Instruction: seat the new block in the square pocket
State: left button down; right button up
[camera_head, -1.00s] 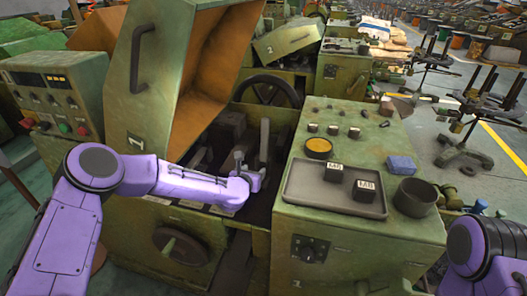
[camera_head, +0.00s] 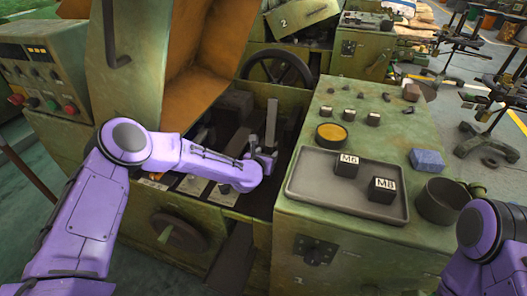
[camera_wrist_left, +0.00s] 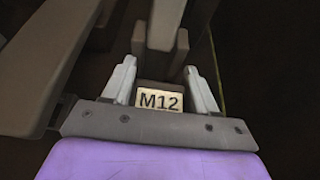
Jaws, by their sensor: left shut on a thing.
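My left gripper (camera_head: 264,156) is inside the open bay of the green machine, at the bay's right part near the grey tray's cabinet. In the left wrist view it is shut on a dark block with a pale M12 label (camera_wrist_left: 160,100), which sits between the two light fingers. In the head view this block is hidden by the gripper. Two dark blocks, M6 (camera_head: 346,165) and M8 (camera_head: 382,190), stand in the grey tray (camera_head: 320,186). I cannot make out the square pocket; the bay is dark around the gripper. My right gripper is out of the picture.
The raised hood (camera_head: 150,70) stands over the bay on the left. A handwheel (camera_head: 277,70) is behind it. On the cabinet top are a yellow-topped round tin (camera_head: 331,135), a blue block (camera_head: 427,160), a dark cup (camera_head: 441,201) and several small blocks.

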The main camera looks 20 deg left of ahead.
pick_arm(q)
jog(key=shift+a+f, duration=0.1)
jog(key=shift+f, duration=0.2)
jog(key=shift+s+a, duration=0.1)
jog(key=shift+s, duration=0.15)
jog(key=shift+w+f, duration=0.1)
jog(key=shift+w, duration=0.1)
jog(key=shift+s, duration=0.1)
jog(key=shift+f+b, duration=0.7)
jog(key=shift+b, duration=0.3)
jog(key=shift+c, duration=1.6)
grip_release()
jog(key=shift+o, duration=0.4)
jog(key=shift+s, duration=0.1)
